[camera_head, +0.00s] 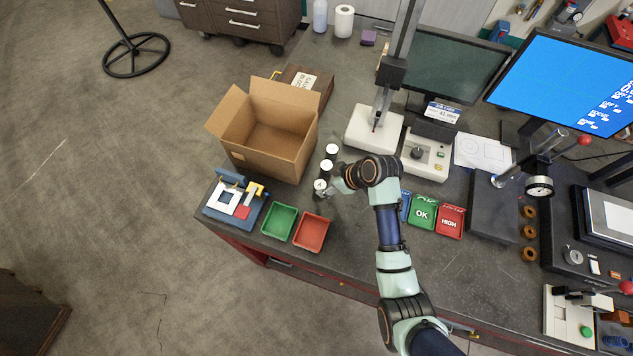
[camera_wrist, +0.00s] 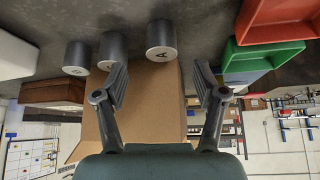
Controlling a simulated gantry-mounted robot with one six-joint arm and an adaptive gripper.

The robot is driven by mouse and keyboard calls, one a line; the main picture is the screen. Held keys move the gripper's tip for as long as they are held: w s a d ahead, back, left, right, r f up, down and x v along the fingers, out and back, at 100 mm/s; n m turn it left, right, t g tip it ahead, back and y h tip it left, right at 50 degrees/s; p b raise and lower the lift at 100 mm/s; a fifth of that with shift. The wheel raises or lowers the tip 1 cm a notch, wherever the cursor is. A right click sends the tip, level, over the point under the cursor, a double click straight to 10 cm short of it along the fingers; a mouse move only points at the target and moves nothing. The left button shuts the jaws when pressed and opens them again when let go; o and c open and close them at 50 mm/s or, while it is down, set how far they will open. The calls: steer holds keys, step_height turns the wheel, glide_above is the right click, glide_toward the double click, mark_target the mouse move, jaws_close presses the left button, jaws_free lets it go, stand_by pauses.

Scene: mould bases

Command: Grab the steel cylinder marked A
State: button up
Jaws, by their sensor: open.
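The steel cylinder marked A (camera_wrist: 161,35) shows its pale lettered face in the wrist view, at the end of a row of three cylinders nearest the trays. In the head view it is the front one of the row (camera_head: 320,186). Two other steel cylinders stand beside it, the middle one (camera_head: 326,167) and the rear one (camera_head: 332,151); their marks are hard to read. My gripper (camera_wrist: 162,82) is open and empty. Cylinder A appears between the fingers sideways but beyond the tips, apart from them. In the head view my gripper (camera_head: 331,192) is just right of cylinder A.
An open cardboard box (camera_head: 270,135) stands behind and left of the row. A green tray (camera_head: 279,222) and a red tray (camera_head: 311,232) lie in front. A blue fixture (camera_head: 235,199) is at the left table edge. A white-based stand (camera_head: 374,130) is behind my arm.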

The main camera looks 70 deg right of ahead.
mark_target(322, 186)
steer(key=x, duration=0.5)
steer(key=shift+a+f, duration=0.15)
steer(key=shift+f, duration=0.05)
steer(key=shift+s, duration=0.1)
steer(key=shift+c, duration=0.4)
steer(key=shift+r, duration=0.1)
jaws_close()
